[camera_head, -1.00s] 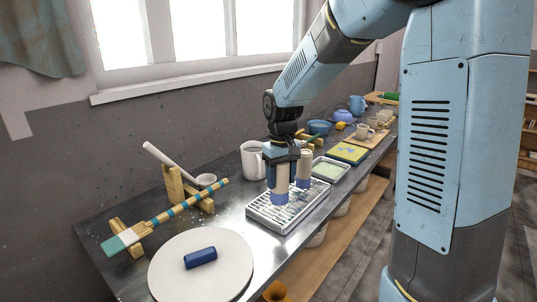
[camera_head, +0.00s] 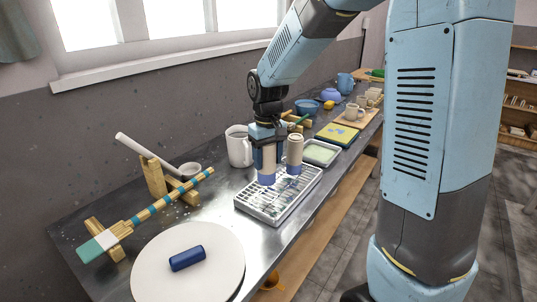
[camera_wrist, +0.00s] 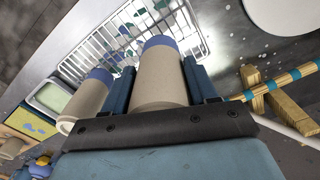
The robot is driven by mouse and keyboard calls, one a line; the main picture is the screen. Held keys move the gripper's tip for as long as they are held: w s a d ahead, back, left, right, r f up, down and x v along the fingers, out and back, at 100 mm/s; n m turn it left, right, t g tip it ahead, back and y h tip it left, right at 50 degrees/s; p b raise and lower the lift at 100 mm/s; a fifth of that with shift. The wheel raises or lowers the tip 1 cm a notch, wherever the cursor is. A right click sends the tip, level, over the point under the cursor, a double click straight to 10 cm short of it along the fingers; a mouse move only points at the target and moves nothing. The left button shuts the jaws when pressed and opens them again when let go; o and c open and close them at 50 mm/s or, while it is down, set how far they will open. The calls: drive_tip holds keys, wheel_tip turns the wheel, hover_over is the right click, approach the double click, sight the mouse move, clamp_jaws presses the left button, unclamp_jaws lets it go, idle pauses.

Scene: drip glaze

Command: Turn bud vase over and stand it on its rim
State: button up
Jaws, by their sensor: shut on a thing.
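The bud vase (camera_head: 268,161) is beige with a blue glazed end, and that blue end points down over the wire rack tray (camera_head: 246,205). My gripper (camera_head: 267,144) is shut around its upper body. In the wrist view the vase (camera_wrist: 160,80) sits between the two jaws of my gripper (camera_wrist: 162,92), blue end away from the palm. The head view does not clearly show whether its lower end touches the rack. A similar beige and blue vase (camera_head: 295,150) stands on the rack just right of it, and it also shows in the wrist view (camera_wrist: 90,100).
A white mug (camera_head: 238,148) stands behind the rack. A round white disc (camera_head: 220,268) bearing a blue block (camera_head: 187,259) is at front left, beside a wooden stand with a striped stick (camera_head: 155,208). A pale green tray (camera_head: 320,152) lies beyond the rack.

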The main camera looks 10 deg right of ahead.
drive_tip(key=shift+f, duration=2.45)
drive_tip(key=shift+f, duration=0.35)
drive_tip(key=shift+d, duration=0.1)
drive_tip(key=o, duration=1.5)
drive_tip(key=shift+r, duration=0.1)
